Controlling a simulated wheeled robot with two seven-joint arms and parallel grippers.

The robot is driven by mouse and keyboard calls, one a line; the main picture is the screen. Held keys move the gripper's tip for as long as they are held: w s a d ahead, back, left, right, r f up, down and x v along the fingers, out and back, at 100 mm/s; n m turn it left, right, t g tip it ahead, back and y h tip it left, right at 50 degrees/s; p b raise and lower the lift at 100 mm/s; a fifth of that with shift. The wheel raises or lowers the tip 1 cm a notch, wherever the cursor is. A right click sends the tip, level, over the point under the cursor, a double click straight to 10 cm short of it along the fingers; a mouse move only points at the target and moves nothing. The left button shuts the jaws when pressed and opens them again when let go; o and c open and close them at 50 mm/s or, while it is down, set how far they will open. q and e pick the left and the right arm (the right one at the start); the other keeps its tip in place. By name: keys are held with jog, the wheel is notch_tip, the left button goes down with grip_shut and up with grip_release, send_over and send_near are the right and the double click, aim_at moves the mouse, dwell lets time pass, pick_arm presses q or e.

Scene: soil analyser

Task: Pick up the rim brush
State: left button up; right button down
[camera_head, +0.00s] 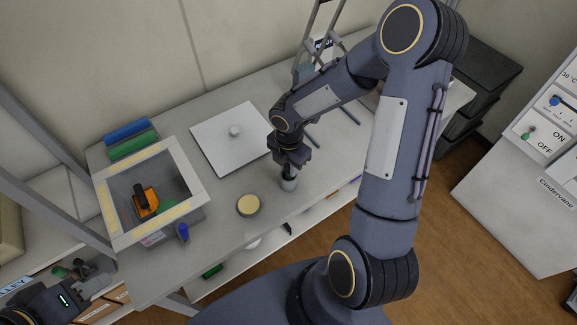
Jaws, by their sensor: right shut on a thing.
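My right gripper (289,172) points down at the bench and is shut on the rim brush (289,174). Only a small dark green part of the brush shows between the fingers. Its lower end is in or just over a small grey cup (288,185), and I cannot tell how deep. My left gripper (85,276) is low at the left, away from the brush. Its jaws are too dark and small to read.
An open-topped analyser box (190,184) with an orange part (147,202) stands at the left of the bench. A round tan-topped container (248,205) is in front. Thin rods lie right of the gripper.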

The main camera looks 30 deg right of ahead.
notch_tip(320, 180, up, 10)
jog(key=shift+r, duration=0.1)
pick_arm(q)
jog(key=shift+f, duration=0.15)
dwell(2.3)
